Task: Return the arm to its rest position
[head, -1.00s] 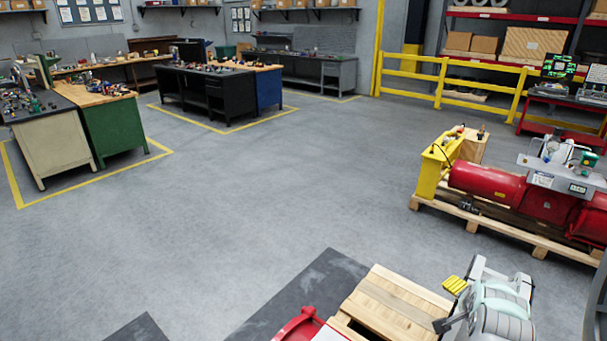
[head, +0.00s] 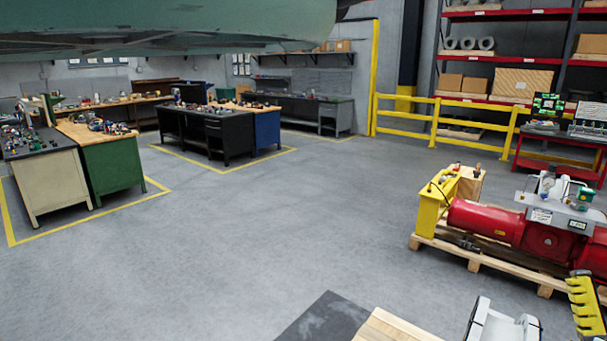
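A yellow ridged piece with a dark top stands at the lower right edge. A pale grey and white part (head: 502,325) shows at the bottom edge, mostly cut off.
A red machine (head: 487,218) with a yellow end bracket (head: 431,207) sits on a wooden pallet (head: 475,263) at right. A wooden top (head: 395,328) and dark mat (head: 325,315) lie at the bottom. Workbenches (head: 112,165) and a yellow rail (head: 405,116) stand behind open floor.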

